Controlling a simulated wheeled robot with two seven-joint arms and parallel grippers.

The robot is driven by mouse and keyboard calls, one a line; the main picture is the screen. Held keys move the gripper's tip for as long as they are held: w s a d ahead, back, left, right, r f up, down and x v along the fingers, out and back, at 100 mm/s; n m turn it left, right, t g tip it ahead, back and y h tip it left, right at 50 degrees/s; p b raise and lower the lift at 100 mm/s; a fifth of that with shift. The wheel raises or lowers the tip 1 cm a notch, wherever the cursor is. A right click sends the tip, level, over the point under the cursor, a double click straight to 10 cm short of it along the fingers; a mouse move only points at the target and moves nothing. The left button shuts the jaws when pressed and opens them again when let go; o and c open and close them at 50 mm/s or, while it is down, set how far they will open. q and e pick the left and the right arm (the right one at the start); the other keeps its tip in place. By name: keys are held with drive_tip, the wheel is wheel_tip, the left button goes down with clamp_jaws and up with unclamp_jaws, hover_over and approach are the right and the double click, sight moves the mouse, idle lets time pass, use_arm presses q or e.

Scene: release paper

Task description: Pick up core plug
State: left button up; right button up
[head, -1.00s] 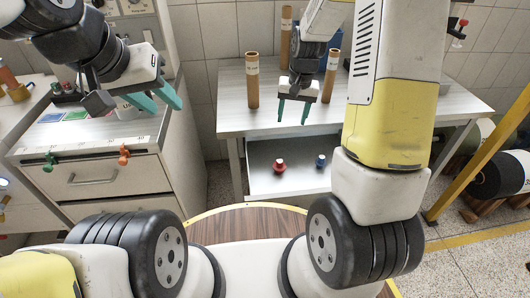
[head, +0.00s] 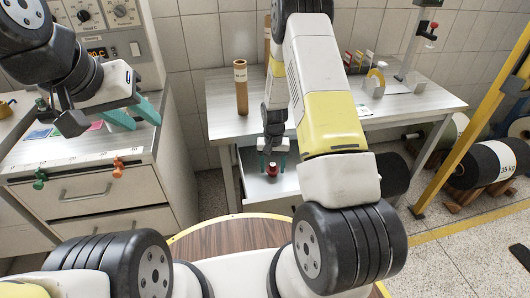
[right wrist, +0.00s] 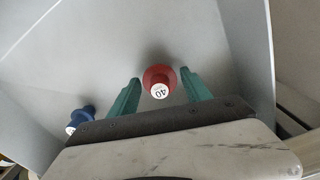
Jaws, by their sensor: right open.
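A red core plug (head: 272,170) with a white top marked 40 stands on the low shelf or drawer (head: 254,190) under the table. It also shows in the right wrist view (right wrist: 157,78). My right gripper (head: 273,162) is open, with its green fingers on either side of the red plug; the right finger looks very close to it, and I cannot tell if they touch. A blue core plug (right wrist: 84,117) stands to the left, outside the fingers, and is hidden in the head view. My left gripper (head: 136,114) hangs open and empty over the left cabinet.
Brown cardboard tubes (head: 241,88) stand on the table (head: 222,112) above the shelf. The left cabinet (head: 90,195) has drawers with small coloured clamps. Large black rolls (head: 490,165) lie on the floor at right, by a yellow post (head: 470,120).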

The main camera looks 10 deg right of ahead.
drive_tip(key=shift+f, duration=0.45)
drive_tip(key=shift+c, duration=0.3)
drive_tip(key=c, duration=1.1)
drive_tip(key=shift+o, duration=0.2)
drive_tip(key=shift+r, duration=0.15)
